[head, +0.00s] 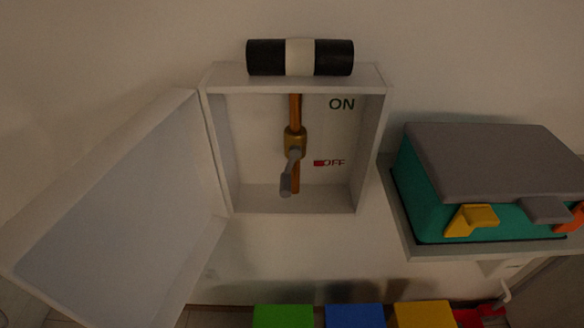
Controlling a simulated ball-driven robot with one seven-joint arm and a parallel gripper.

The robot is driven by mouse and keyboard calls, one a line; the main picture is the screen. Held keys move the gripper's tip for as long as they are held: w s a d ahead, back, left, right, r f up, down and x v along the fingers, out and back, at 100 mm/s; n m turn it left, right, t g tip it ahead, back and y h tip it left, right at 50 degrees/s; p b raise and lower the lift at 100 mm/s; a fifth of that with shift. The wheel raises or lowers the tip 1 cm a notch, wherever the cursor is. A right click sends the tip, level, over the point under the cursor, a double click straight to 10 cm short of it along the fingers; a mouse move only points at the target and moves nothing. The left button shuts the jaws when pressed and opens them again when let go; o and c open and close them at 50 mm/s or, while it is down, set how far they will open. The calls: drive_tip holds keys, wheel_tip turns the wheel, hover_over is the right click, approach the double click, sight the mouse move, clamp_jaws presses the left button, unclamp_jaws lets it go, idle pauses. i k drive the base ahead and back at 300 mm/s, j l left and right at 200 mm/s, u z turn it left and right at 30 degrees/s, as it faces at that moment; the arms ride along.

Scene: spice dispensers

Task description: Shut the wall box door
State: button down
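The white wall box (371,150) is fixed on the wall, left of the middle of the head view. Its door (125,205) stands wide open, hinged on the box's left side and swung out to the left. Inside the box is a copper pipe with a brass valve (295,140) and a grey lever (287,182) hanging down. The words ON and OFF are on the back panel, with a red mark beside OFF. My gripper is not in view.
A black and white cylinder (299,57) lies on top of the box. Right of it, a teal dispenser (415,205) with a grey lid sits on a shelf (397,215). Green (283,316), blue (355,316) and yellow (424,314) blocks show at the bottom edge.

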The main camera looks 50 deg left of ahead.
sight(125, 236)
drive_tip(key=u, duration=1.7)
drive_tip(key=j, duration=0.1)
